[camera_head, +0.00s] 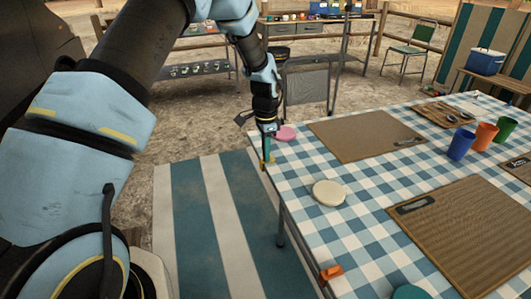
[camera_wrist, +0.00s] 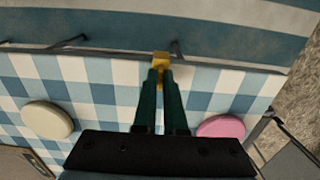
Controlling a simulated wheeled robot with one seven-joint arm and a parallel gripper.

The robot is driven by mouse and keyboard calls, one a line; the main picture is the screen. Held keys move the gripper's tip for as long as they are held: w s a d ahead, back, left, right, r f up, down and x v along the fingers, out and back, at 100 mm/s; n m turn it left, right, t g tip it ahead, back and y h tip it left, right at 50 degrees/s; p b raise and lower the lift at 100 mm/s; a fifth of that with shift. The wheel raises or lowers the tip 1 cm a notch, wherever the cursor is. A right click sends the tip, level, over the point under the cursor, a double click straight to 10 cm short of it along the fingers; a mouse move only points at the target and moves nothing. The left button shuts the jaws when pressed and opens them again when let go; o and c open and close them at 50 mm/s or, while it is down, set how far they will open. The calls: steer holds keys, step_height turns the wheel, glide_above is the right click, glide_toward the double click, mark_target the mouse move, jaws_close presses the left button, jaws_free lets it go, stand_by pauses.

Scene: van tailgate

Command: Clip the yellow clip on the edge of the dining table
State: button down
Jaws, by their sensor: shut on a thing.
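The yellow clip (camera_wrist: 160,58) is between my gripper's fingertips (camera_wrist: 160,73) in the wrist view, at the edge of the dining table. In the head view my gripper (camera_head: 267,157) points down at the table's left edge, with the yellow clip (camera_head: 266,163) small at its tips. My gripper is shut on the clip. The dining table (camera_head: 350,242) has a blue and white checked cloth. I cannot tell whether the clip's jaws are around the table edge or just beside it.
An orange clip (camera_head: 331,273) sits on the near table edge. A pink disc (camera_head: 285,133) and a cream disc (camera_head: 329,193) lie near my gripper. A striped rug (camera_head: 215,225) lies beside the table.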

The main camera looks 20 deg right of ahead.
steer(key=shift+d, duration=0.1)
stand_by(0.3)
steer(key=c, duration=0.9)
jaws_free()
steer(key=shift+r, duration=0.1)
